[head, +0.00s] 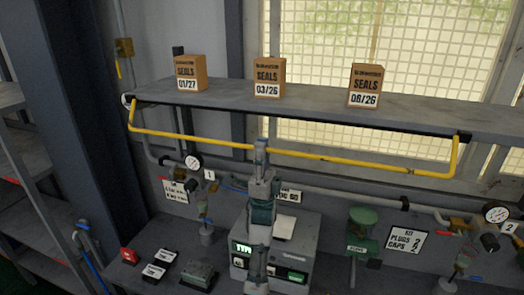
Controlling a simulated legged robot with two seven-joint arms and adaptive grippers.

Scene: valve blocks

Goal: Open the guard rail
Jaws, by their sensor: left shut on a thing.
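The guard rail (370,164) is a yellow bar running along the front of a grey shelf (330,108). The fingers hide a short piece of the bar. My right gripper is not in view.
Three cardboard SEALS boxes (187,73), (268,78), (365,85) stand on the shelf. Below are pipes with gauges (192,162), (496,213), a grey device (288,250) and a green tool (361,232) on the bench. A dark post (80,90) rises at left.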

